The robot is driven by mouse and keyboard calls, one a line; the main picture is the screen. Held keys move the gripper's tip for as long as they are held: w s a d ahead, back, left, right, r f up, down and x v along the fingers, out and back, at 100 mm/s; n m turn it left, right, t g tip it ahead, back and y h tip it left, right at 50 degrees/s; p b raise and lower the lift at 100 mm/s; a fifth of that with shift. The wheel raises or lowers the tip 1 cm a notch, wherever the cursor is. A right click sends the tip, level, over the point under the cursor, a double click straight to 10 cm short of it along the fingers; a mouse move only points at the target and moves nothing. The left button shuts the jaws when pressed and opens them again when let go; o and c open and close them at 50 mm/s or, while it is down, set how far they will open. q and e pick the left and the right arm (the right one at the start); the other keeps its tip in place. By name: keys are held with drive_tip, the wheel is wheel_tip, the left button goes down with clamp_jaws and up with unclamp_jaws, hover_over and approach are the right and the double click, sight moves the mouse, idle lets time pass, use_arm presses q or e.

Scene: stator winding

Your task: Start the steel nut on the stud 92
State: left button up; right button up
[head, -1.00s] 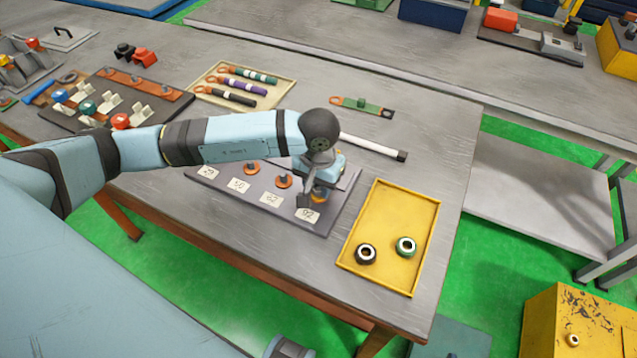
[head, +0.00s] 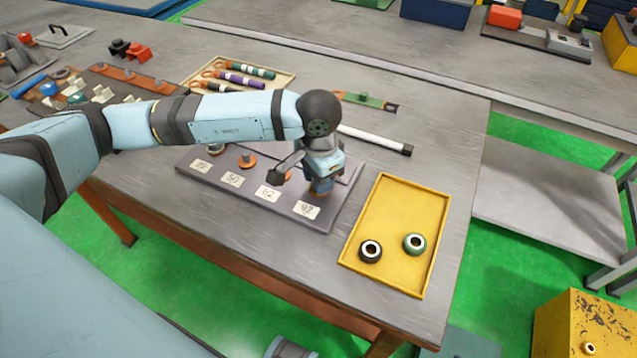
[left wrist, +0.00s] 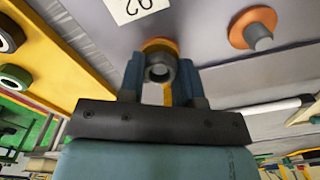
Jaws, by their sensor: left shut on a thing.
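My left gripper (head: 322,188) points down over the right end of the dark stud board (head: 335,222), behind the label 92 (head: 306,209). In the left wrist view its two blue fingers (left wrist: 160,78) are shut on the grey steel nut (left wrist: 160,68). An orange base (left wrist: 157,44) shows just beyond the nut, beside the label 92. The nut is in line with this base; I cannot tell how far it sits on the stud, which is hidden. A neighbouring stud (left wrist: 258,36) on an orange base stands bare. My right gripper is not seen.
A yellow tray (head: 408,200) to the right holds a black-rimmed ring (head: 370,250) and a green-rimmed ring (head: 414,243). A white rod (head: 375,139) lies behind the board. Other studs (head: 248,160) stand to the left. The table front is clear.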

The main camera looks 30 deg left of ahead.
use_arm(q)
drive_tip(key=shift+s+f, duration=0.1)
drive_tip(key=shift+f, duration=0.05)
drive_tip(key=o, duration=0.8)
drive_tip(key=shift+c, duration=0.2)
drive_tip(key=shift+o, duration=0.8)
drive_tip(key=shift+r+p, duration=0.6)
drive_tip(key=shift+r, duration=1.25)
drive_tip(key=shift+r+p, duration=0.4)
drive_tip(key=shift+r, duration=1.35)
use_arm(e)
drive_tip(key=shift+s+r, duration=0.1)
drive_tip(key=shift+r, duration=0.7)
